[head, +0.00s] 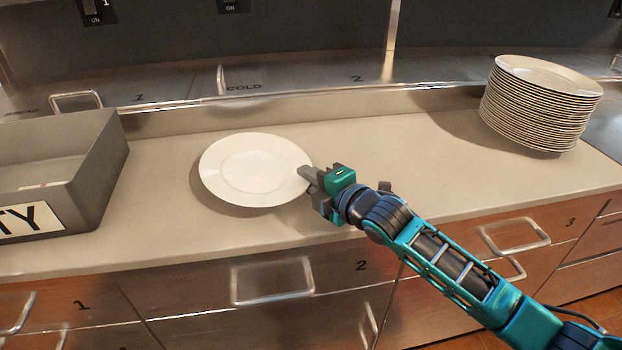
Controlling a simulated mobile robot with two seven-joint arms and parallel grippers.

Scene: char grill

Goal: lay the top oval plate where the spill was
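A white oval plate (252,170) is over the middle of the counter, face up and roughly level. A shadow shows under its left and front edges; whether it touches the counter is hard to tell. My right gripper (308,178) is at the plate's right rim, with its fingers closed on the rim; the lower finger is mostly hidden. A tall stack of similar white oval plates (541,104) stands at the right end of the counter, apart from the gripper. No spill shows on the visible counter (400,165). My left gripper is out of view.
A grey bin (102,172) with a label ending in "TY" stands at the left of the counter. A raised metal ledge (330,104) runs along the back. Drawers with handles (272,281) are below the front edge. The counter between plate and stack is clear.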

